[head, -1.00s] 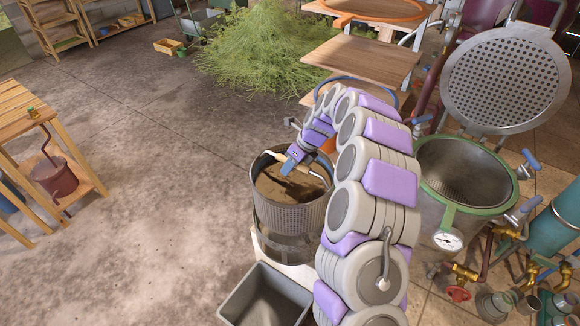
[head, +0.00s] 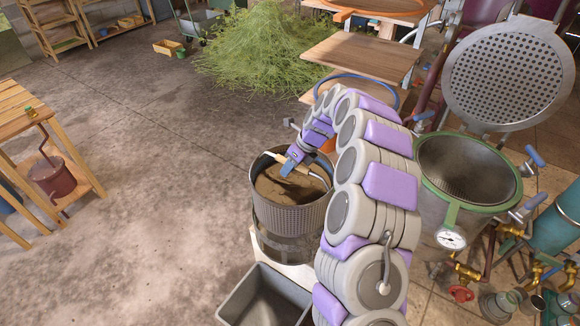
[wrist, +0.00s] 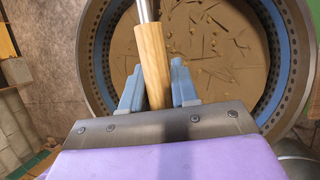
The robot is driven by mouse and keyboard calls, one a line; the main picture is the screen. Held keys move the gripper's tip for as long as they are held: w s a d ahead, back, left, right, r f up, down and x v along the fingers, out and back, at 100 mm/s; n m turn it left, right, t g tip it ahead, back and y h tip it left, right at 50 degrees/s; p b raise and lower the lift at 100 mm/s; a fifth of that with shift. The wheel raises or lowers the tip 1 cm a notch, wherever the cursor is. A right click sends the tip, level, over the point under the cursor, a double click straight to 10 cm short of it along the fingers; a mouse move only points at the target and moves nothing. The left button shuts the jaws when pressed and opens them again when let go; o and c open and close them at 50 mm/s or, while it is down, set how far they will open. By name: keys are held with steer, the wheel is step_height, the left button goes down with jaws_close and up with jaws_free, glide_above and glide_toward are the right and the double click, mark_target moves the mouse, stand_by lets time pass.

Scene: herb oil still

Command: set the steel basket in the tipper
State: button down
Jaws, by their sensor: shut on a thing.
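The steel basket (head: 300,217) is a round perforated tub with brown matter and straw-like bits inside, near the middle of the head view. Its inside also shows in the wrist view (wrist: 215,50). My gripper (wrist: 157,88) is over the basket, its blue fingers shut on the wooden grip of the basket's handle (wrist: 152,50). The basket looks upright. Directly below it is a dark ringed holder on a pale base (head: 262,246), which seems to be the tipper. How far the basket sits inside it, I cannot tell. My arm hides the right side.
A grey bin (head: 240,305) stands in front of the pale base. The still pot (head: 440,205), with its perforated lid raised, stands to the right among valves and pipes. A wooden bench is at left, a herb pile (head: 265,50) behind. The floor at left is clear.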

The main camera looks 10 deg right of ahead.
steer(key=shift+f, duration=0.1)
steer(key=p, duration=0.1)
glide_above(290, 201)
steer(key=s, duration=0.1)
steer(key=shift+s+a+f, duration=0.1)
steer(key=shift+f, duration=2.35)
steer(key=shift+f, duration=5.9)
steer(key=c, duration=0.8)
jaws_free()
steer(key=shift+s, duration=0.1)
